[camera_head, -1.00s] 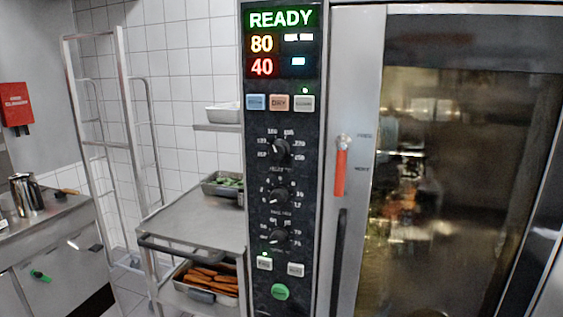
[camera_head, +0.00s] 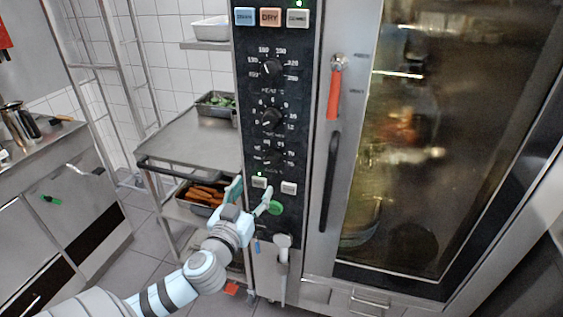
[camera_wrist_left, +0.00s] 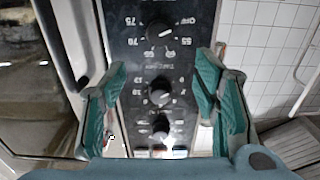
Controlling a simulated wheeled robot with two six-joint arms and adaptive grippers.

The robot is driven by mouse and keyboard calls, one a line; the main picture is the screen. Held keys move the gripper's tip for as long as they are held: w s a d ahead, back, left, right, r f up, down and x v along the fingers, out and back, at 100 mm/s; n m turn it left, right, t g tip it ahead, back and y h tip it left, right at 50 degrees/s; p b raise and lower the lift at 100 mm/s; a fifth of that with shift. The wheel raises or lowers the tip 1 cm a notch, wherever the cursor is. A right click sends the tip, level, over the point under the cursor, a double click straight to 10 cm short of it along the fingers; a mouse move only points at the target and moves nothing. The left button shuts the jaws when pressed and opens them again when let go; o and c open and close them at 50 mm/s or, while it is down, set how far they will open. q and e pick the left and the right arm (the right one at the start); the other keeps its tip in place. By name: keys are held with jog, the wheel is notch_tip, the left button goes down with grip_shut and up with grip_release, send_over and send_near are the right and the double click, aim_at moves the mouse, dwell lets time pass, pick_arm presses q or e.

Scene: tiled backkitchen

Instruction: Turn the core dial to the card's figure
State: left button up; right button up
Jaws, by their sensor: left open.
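The core dial (camera_head: 271,157) is the lowest of three black knobs on the oven's dark control panel. In the left wrist view the panel is upside down, and the core dial (camera_wrist_left: 160,32) is at the top, near the figures 65, 70 and 75. Its pale mark shows on the knob's right side there; the exact setting is unclear. My left gripper (camera_head: 252,193) is open and empty in front of the panel, below the core dial. In the left wrist view its green-padded fingers (camera_wrist_left: 160,105) stand either side of the panel. No card is readable. My right gripper is out of view.
The middle dial (camera_head: 271,119) and top dial (camera_head: 272,68) are above. A green button (camera_head: 275,208) and white buttons (camera_head: 289,188) are close to the gripper. The oven's black handle (camera_head: 329,180) is on the right. A steel trolley (camera_head: 190,145) stands on the left.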

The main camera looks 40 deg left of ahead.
aim_at(271, 159)
pick_arm(q)
jog(key=x, duration=1.3)
jog(key=shift+d+p, duration=0.1)
jog(key=shift+p, duration=0.25)
jog(key=shift+w+a+f, duration=0.1)
jog(key=shift+w+a, duration=0.15)
jog(key=shift+w, duration=0.05)
jog(key=shift+s, duration=0.1)
jog(key=c, duration=1.1)
jog(key=shift+s+d, duration=0.15)
jog(key=shift+d, duration=0.05)
jog(key=shift+a, duration=0.15)
jog(key=shift+r, duration=0.25)
